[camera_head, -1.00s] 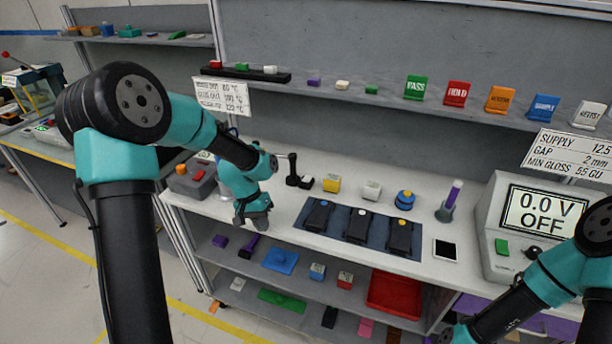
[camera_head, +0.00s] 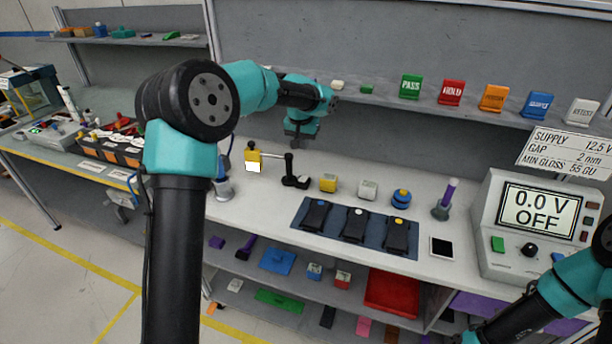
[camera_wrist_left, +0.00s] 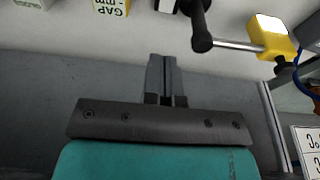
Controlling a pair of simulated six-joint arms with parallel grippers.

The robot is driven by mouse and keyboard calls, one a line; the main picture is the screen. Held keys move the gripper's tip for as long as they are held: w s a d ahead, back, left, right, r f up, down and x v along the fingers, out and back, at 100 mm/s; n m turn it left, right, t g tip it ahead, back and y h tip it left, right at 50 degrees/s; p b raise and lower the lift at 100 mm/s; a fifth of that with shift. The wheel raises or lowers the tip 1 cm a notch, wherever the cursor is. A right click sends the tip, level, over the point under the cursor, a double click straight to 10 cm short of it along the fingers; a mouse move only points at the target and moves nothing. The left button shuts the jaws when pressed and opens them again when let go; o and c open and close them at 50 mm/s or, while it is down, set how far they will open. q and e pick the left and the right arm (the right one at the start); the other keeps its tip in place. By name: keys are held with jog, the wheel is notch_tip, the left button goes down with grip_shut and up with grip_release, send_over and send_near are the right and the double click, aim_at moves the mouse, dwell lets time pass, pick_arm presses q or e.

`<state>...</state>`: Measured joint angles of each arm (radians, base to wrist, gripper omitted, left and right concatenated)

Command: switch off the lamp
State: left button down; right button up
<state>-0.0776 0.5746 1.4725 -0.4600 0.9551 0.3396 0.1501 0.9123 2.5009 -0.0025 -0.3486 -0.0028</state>
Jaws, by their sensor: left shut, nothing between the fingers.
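The lamp appears to be the piece with a black base and post (camera_head: 294,179), a thin side rod and a yellow head (camera_head: 253,156) with a bright white face. In the left wrist view its yellow head (camera_wrist_left: 270,38) and black post (camera_wrist_left: 200,35) show at the upper right, joined by a grey rod. My left gripper (camera_head: 298,139) is raised behind and above the post, empty and apart from it. In the left wrist view its fingers (camera_wrist_left: 166,78) are together. My right arm enters at the lower right; its gripper is out of the frame.
A dark mat (camera_head: 334,235) holds three black devices. A shelf (camera_head: 430,110) runs behind. A meter (camera_head: 540,212) reads 0.0 V OFF.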

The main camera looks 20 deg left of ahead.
aim_at(306, 180)
pick_arm(q)
jog(key=shift+f, duration=0.15)
jog(key=x, duration=0.8)
jog(key=s+x, duration=0.1)
jog(key=x, duration=0.3)
jog(key=shift+f, duration=0.4)
jog(key=shift+s+d+f, duration=0.1)
jog(key=shift+f, duration=0.4)
jog(key=shift+d, duration=0.1)
